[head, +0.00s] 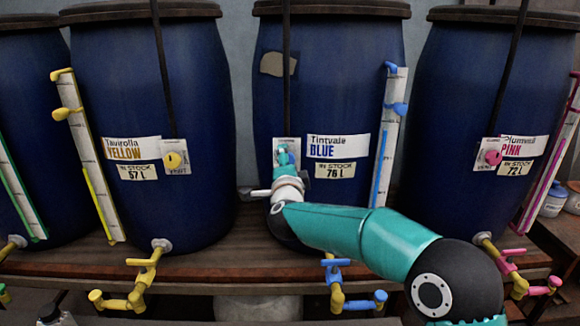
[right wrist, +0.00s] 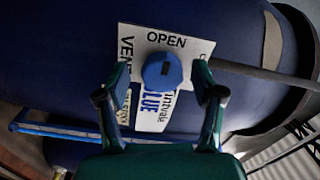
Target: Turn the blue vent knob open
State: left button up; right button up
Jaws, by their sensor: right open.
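The blue vent knob (right wrist: 162,71) is a round knob on a white plate (right wrist: 190,47) lettered OPEN along its upper edge in the right wrist view. The plate is fixed to the Tintvale BLUE vat (head: 330,85). My right gripper (right wrist: 161,78) is open, with one finger on each side of the knob and gaps between. In the head view my right gripper (head: 284,157) covers most of the plate and hides the knob. The knob's exact turn is hard to read. My left gripper is in neither view.
A dark pole (head: 287,60) runs down to the plate. A gauge with blue clips (head: 397,109) and a yellow tap with blue handles (head: 337,285) are nearby.

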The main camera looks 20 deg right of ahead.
jog(key=v, duration=1.2)
